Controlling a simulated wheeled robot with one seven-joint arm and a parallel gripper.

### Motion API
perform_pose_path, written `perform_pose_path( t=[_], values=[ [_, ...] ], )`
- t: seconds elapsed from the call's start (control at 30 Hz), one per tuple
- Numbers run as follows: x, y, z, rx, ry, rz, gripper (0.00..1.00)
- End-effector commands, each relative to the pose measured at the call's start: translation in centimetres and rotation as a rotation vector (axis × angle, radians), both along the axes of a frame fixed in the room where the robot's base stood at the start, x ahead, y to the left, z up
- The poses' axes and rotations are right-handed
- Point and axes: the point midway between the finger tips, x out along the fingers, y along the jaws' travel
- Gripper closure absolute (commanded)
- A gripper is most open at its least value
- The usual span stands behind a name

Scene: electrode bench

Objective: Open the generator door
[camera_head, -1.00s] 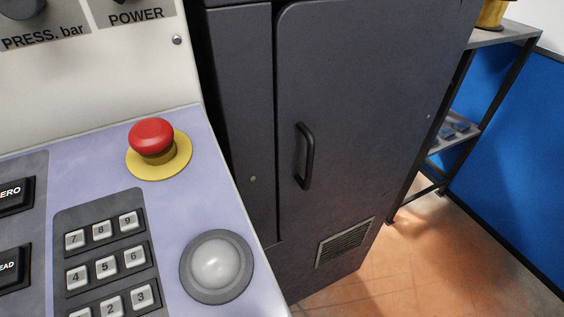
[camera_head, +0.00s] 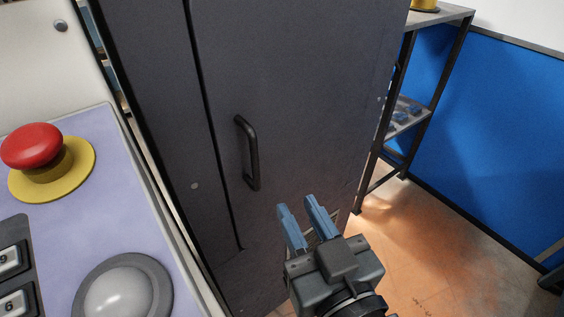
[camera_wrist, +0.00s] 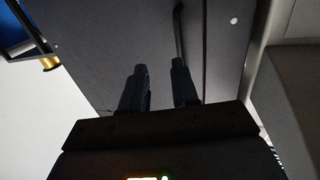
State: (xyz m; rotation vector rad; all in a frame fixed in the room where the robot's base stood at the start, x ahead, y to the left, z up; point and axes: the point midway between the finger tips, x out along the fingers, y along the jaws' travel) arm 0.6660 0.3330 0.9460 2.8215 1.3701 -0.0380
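The generator door (camera_head: 300,90) is the dark grey front of a tall cabinet and stands shut in the head view. Its black bar handle (camera_head: 247,152) is upright near the door's left edge. My gripper (camera_head: 301,205) is below and to the right of the handle, apart from it, with two blue fingers spread and nothing between them. In the wrist view, my gripper's fingers (camera_wrist: 158,85) show a gap between them. The handle (camera_wrist: 179,35) shows above them there, close to the right finger in the picture.
A control panel (camera_head: 90,150) with a red emergency button (camera_head: 32,147) and a round white lamp (camera_head: 118,296) stands at the left. A metal shelf (camera_head: 440,16) and a blue wall panel (camera_head: 490,140) are at the right. Open tiled floor (camera_head: 430,245) lies before them.

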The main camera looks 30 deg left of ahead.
Motion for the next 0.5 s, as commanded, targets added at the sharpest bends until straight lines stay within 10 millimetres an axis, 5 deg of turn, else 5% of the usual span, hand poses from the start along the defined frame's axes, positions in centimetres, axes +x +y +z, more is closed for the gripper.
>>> perform_pose_path(
  t=[0.1,0.5],
  values=[
    [-0.2,2.6,1.5,0.012,-0.016,0.056,0.71],
    [1.9,7.0,2.2,0.016,-0.021,0.080,0.71]
  ],
)
